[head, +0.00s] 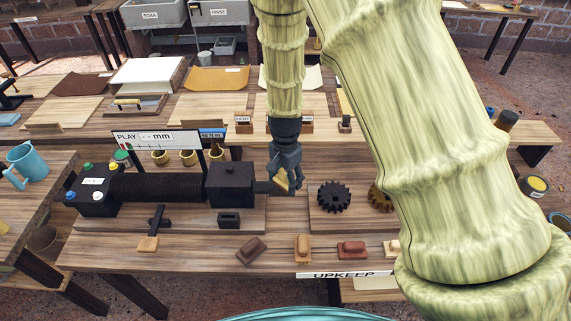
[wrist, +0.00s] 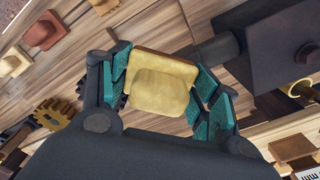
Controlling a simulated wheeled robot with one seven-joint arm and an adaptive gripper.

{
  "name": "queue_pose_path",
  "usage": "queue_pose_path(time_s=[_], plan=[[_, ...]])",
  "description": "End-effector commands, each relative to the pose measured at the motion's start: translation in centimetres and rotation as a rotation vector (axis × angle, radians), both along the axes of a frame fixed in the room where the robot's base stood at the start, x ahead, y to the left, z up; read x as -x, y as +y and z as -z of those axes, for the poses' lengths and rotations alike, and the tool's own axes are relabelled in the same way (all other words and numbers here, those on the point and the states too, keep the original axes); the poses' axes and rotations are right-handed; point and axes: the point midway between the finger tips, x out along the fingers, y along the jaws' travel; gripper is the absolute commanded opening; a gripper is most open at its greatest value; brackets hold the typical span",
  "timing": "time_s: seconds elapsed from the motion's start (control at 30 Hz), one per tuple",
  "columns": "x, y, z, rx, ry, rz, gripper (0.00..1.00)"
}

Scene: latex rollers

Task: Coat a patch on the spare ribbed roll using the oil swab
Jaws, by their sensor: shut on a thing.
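My gripper (head: 287,180) points down over the middle of the bench, shut on a yellow pad with a tan backing, which looks like the oil swab (head: 282,183). In the wrist view the swab (wrist: 160,85) sits between the teal finger pads (wrist: 160,95). A dark ribbed roll (head: 155,187) lies between a black end box (head: 92,190) and a black housing (head: 231,184), left of my gripper. I cannot tell whether it is the spare one. The swab is apart from its ribs, beside the stub at the housing's right.
Dark brown (head: 251,249), tan (head: 302,247) and red (head: 351,249) blocks lie along the front by the UPKEEP label (head: 342,274). A gauge sign (head: 156,141) stands behind the roll. My arm hides the right side.

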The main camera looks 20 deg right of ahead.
Motion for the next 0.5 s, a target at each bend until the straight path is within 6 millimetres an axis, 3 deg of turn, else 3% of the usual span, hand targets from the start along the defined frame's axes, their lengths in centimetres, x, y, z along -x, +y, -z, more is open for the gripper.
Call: queue_pose_path(time_s=[0.5], plan=[[0.2, -0.5, -4.7, 0.000, 0.001, 0.007, 0.36]])
